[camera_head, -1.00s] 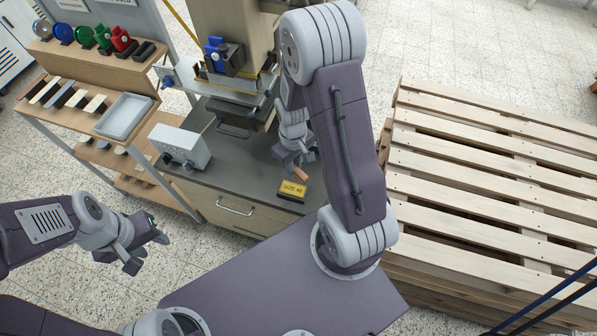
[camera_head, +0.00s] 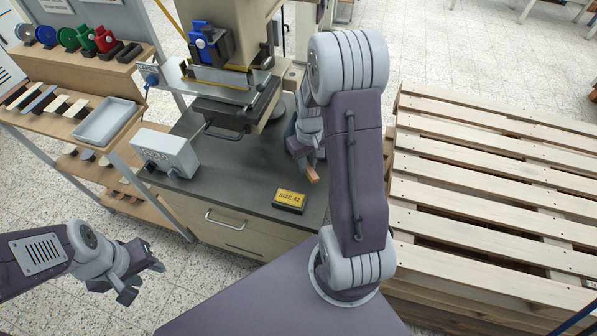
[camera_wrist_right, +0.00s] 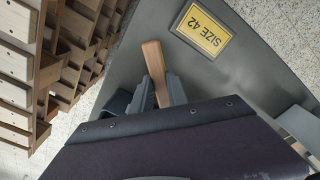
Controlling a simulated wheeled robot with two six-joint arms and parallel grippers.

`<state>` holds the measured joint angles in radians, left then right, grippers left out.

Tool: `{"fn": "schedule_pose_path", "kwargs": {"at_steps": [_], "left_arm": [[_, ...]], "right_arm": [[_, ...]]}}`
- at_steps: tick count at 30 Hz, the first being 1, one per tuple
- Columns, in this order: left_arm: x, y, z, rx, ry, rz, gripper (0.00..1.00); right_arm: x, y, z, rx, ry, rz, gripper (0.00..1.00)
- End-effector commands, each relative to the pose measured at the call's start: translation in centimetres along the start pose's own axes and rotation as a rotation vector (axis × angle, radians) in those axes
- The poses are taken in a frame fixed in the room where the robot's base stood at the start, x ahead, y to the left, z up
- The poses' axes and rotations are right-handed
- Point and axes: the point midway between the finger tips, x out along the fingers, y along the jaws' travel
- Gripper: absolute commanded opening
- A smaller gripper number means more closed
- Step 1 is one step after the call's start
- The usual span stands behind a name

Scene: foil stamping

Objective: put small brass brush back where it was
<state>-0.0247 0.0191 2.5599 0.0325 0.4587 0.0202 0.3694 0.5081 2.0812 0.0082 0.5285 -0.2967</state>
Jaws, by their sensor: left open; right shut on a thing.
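The small brass brush shows as a tan wooden handle (camera_head: 312,175) in the head view; the brass end cannot be made out. My right gripper (camera_head: 309,160) is shut on it, over the right part of the dark worktop. In the right wrist view the handle (camera_wrist_right: 155,72) sticks out from between the fingers of my right gripper (camera_wrist_right: 160,98), pointing up in the picture. Whether the brush touches the worktop cannot be told. My left gripper (camera_head: 142,275) is open and empty, over the floor at lower left.
A yellow "SIZE 42" block (camera_head: 289,200) lies on the worktop (camera_head: 235,170), left of the brush. A grey control box (camera_head: 166,152) and the stamping press (camera_head: 235,95) stand farther left and back. A grey tray (camera_head: 106,122) sits on the shelf. Wooden pallets (camera_head: 480,190) are stacked at right.

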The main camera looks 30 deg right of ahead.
Motion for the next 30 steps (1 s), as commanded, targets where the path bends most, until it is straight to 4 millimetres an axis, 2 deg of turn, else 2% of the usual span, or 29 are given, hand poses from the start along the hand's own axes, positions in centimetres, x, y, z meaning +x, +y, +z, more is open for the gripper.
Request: {"fn": "schedule_pose_path", "kwargs": {"at_steps": [3,6,10,15,17,29,30], "left_arm": [[0.1,0.0,0.0,0.000,0.000,0.000,0.41],[0.1,0.0,0.0,0.000,0.000,0.000,0.41],[0.2,0.0,0.0,0.000,0.000,0.000,0.41],[0.6,0.0,0.1,0.000,0.000,0.000,0.41],[0.7,0.0,0.1,0.000,0.000,0.000,0.41],[0.9,0.0,0.1,0.000,0.000,0.000,0.41],[0.8,0.0,0.1,0.000,0.000,0.000,0.41]], "right_arm": [[1.4,-1.1,-1.9,-0.003,-0.001,0.000,0.00],[1.9,-1.4,-2.7,-0.001,0.000,0.000,0.00],[2.2,-1.5,-2.8,0.000,-0.001,0.000,0.00],[5.2,-1.5,-2.6,0.000,-0.004,-0.001,0.00],[5.8,-1.5,-2.6,0.000,-0.002,-0.001,0.00],[6.5,-1.5,-2.6,0.000,-0.001,0.000,0.00],[6.3,-1.5,-2.6,0.000,0.000,0.000,0.30]]}}
